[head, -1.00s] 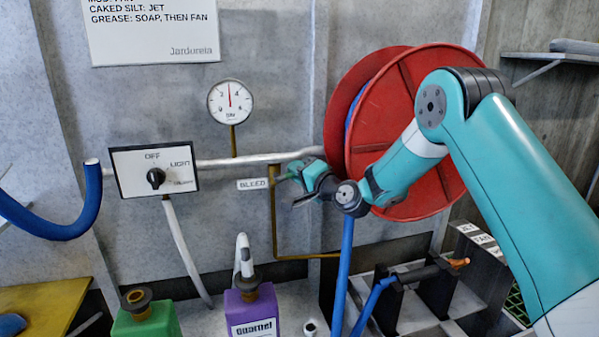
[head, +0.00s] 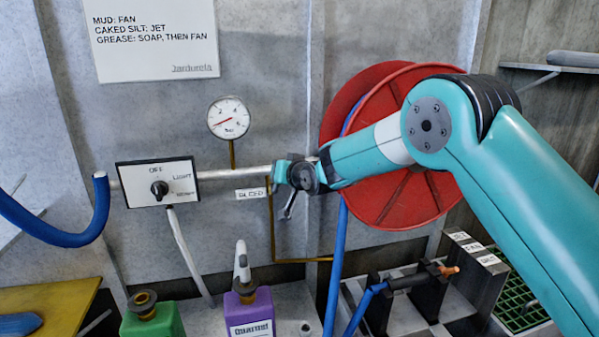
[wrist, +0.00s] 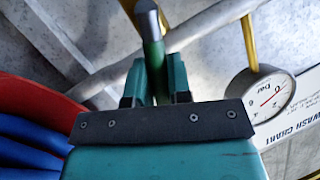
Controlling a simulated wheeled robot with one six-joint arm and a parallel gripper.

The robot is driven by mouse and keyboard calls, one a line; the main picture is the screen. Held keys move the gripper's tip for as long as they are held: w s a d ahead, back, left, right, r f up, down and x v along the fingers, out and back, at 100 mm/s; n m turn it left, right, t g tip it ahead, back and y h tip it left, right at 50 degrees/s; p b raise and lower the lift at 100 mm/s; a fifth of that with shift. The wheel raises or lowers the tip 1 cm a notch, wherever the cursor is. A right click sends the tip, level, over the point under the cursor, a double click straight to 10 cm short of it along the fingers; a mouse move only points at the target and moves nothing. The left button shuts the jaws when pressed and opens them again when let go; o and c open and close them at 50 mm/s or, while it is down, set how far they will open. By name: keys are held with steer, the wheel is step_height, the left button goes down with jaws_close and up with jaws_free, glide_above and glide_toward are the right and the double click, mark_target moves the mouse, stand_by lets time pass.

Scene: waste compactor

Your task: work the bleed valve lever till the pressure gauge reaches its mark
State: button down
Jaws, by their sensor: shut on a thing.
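The pressure gauge (head: 228,117) is a round white dial above the pale pipe, also in the wrist view (wrist: 262,98). Its red needle points low and left, close to the 0 end. I cannot make out a separate mark on it. The bleed valve lever (wrist: 152,50) has a green grip and a grey rounded end. My gripper (head: 278,172) is shut on the lever, its two teal fingers (wrist: 155,80) on either side of the green grip.
A selector box (head: 158,183) and blue hose (head: 60,236) are at the left. A red hose reel (head: 400,190) stands behind my arm. Purple (head: 250,310) and green (head: 150,318) bottles and a nozzle rack (head: 430,300) are below.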

steer(key=shift+s+a+r+n+h, duration=0.1)
steer(key=shift+a+n+h, duration=0.2)
steer(key=shift+a+n, duration=0.25)
steer(key=c, duration=1.1)
jaws_free()
steer(key=shift+d, duration=0.1)
steer(key=b+v, duration=0.2)
steer(key=v, duration=1.5)
steer(key=shift+s+r, duration=0.1)
steer(key=shift+r, duration=0.15)
